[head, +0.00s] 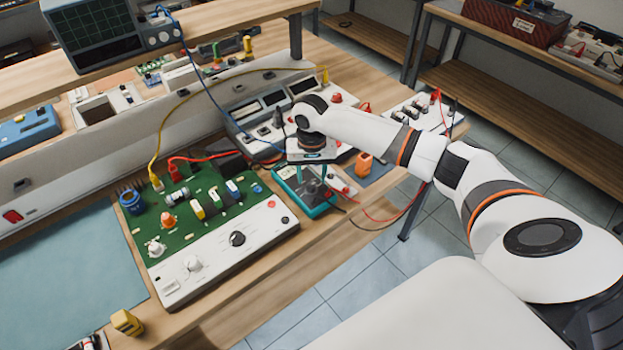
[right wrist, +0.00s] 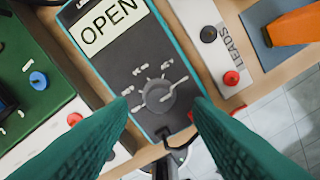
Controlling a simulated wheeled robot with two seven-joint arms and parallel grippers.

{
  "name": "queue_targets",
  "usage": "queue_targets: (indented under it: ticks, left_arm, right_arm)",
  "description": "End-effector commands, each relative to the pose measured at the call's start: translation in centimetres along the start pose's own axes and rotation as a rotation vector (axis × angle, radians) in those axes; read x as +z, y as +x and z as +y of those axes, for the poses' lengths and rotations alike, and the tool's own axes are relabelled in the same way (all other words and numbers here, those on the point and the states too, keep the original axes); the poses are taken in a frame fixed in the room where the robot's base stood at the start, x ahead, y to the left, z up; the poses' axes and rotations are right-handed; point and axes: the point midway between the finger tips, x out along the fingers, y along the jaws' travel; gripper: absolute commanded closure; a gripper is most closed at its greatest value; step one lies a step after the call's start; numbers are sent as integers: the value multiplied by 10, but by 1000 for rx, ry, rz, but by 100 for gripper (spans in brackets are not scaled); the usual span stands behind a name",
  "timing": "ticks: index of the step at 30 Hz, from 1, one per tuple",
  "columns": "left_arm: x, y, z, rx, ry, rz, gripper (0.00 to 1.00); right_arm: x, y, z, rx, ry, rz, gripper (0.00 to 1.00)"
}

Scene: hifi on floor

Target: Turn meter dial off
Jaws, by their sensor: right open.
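The meter (head: 290,178) is a dark handheld unit with a teal edge, lying on the bench beside the green circuit board. In the right wrist view the meter (right wrist: 98,52) shows "OPEN" on its display. Its round grey dial (right wrist: 158,97) has a white pointer line aimed to the upper right in that view; the small marks around it are too blurred to read. My right gripper (head: 315,182) is above the meter, pointing down. In the right wrist view its green fingers (right wrist: 160,108) are apart, one on each side of the dial, with nothing held. My left gripper is out of view.
The circuit board (head: 205,215) with knobs lies left of the meter. A white LEADS block (right wrist: 212,40) with black and red posts is close on the other side. An orange object (head: 364,164) is further right. Red and black leads hang over the bench edge.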

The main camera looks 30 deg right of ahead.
Motion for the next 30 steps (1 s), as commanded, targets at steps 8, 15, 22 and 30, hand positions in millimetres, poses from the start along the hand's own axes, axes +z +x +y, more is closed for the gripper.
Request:
queue_targets:
  ticks: [8,15,22,30]
  left_arm:
    - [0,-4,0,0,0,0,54]
    - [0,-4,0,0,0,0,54]
    - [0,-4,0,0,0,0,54]
    - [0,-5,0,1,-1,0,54]
  right_arm:
    - [0,28,0,-1,-1,0,54]
    - [0,31,0,0,-2,-1,54]
    - [0,31,0,0,-2,-1,80]
    - [0,30,0,0,-7,-1,99]
